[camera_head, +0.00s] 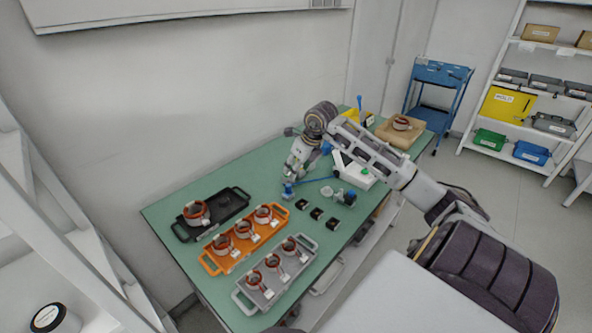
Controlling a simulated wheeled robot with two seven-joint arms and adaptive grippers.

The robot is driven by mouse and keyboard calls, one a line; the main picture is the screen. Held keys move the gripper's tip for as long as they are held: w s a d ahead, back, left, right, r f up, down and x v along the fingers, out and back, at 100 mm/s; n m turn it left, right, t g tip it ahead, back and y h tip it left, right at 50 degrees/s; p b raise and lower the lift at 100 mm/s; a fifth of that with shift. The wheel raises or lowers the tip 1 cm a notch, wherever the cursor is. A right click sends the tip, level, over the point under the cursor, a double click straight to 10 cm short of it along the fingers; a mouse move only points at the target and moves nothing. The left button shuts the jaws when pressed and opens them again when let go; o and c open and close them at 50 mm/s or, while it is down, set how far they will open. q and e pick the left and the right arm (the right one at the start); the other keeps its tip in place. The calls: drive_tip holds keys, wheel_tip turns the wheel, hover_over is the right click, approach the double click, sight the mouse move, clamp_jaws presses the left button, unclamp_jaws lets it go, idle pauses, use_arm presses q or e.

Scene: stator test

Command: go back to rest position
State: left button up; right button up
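My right arm comes in from the right and reaches over the green table (265,215). Its wrist bends down at the middle of the table, and the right gripper (290,182) is low there, beside small blue parts. The fingers are too small to tell open from shut or whether they hold anything. My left gripper is not in view. A black tray (231,204) holds one copper-wound stator (196,212). An orange tray (212,268) and a grey tray (243,303) each hold three stators.
A white device (352,172) stands under my forearm, with small black blocks (316,213) in front. A wall is behind the table; a blue cart (438,73) and shelves stand at the right.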

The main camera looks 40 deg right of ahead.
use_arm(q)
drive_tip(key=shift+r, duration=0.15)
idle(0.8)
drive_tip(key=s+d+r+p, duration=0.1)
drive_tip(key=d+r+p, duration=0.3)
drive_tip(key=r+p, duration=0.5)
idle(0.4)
